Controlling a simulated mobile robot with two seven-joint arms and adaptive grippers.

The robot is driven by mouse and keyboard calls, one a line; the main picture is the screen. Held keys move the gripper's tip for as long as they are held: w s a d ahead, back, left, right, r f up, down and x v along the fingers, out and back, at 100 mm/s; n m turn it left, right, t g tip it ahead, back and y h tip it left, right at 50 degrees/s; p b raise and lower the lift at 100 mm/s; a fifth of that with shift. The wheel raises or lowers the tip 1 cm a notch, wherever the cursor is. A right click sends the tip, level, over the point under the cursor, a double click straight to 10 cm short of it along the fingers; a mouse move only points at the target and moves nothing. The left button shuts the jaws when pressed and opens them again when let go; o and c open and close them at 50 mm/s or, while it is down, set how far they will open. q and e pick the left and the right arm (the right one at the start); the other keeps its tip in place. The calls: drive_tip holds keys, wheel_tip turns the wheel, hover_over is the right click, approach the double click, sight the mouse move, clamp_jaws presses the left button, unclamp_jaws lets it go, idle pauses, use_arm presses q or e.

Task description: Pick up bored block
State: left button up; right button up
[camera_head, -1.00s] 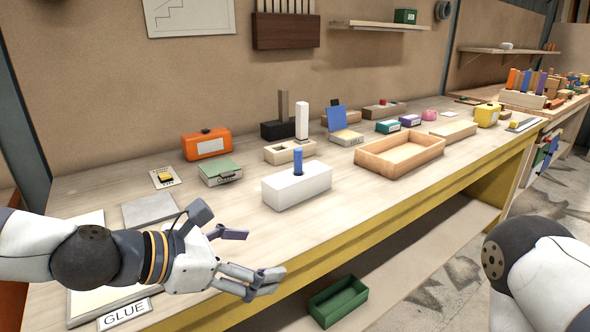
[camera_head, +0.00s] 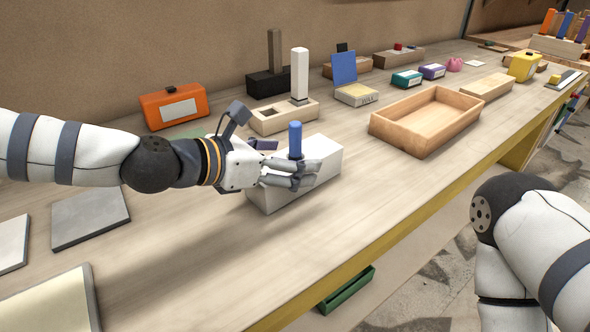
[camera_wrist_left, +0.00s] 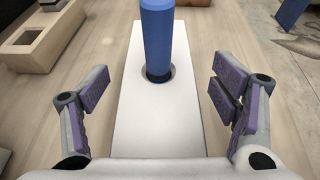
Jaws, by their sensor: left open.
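The bored block is a long white block (camera_head: 322,160) on the bench, with a blue peg (camera_head: 295,139) standing upright in its round hole. In the left wrist view the white block (camera_wrist_left: 158,120) lies between the fingers, and the blue peg (camera_wrist_left: 157,35) rises from the dark-rimmed bore. My left gripper (camera_head: 290,166) is open at the block, its fingers partly hiding the block's near face and the peg's foot. In the wrist view, gaps show between both purple finger pads and the block. My right gripper is out of view; only part of that arm shows.
A pale wooden block with square holes and a white post (camera_head: 299,74) stands just behind. An orange box (camera_head: 174,106) is at the back left. An open wooden tray (camera_head: 425,122) stands to the right. The bench front is clear.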

use_arm(q)
drive_tip(key=shift+x, duration=1.1)
drive_tip(key=shift+a, duration=0.1)
drive_tip(key=c, duration=1.5)
drive_tip(key=shift+r, duration=0.15)
drive_tip(key=shift+c, duration=0.2)
